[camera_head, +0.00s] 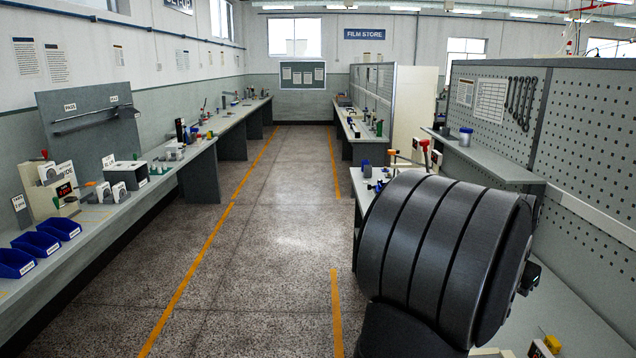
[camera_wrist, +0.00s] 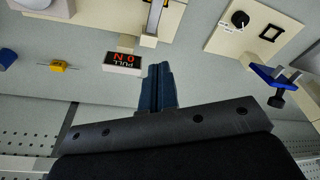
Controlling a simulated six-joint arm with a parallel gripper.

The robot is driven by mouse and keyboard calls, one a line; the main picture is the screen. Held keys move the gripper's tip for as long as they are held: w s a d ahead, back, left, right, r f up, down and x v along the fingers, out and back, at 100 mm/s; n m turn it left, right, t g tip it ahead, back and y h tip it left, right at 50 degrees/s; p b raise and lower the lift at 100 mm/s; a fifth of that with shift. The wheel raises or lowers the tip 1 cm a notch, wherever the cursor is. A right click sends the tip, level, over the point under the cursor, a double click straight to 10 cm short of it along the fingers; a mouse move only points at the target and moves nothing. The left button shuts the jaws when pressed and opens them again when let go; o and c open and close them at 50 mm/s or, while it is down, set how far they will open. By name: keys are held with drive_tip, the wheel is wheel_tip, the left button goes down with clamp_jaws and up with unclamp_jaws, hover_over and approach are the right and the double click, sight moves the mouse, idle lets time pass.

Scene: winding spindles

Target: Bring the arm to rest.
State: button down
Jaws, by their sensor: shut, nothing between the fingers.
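My gripper (camera_wrist: 158,68) shows in the wrist view as two dark blue fingers pressed together, with nothing between them. They point at a small black display box (camera_wrist: 123,63) with upside-down lettering, just left of the fingertips. Whether they touch anything I cannot tell; a gap seems to show. In the head view my dark arm fills the lower right and hides the gripper.
In the wrist view, a beige panel (camera_wrist: 254,25) with a black knob, a blue-handled clamp (camera_wrist: 275,77) and a yellow block (camera_wrist: 57,65) lie around the fingers. The head view shows a pegboard (camera_head: 590,120) at right and a clear aisle floor (camera_head: 285,220).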

drive_tip(key=s+a+x, duration=0.1)
drive_tip(key=x, duration=0.7)
drive_tip(key=d, duration=1.1)
drive_tip(key=shift+d+r, duration=0.3)
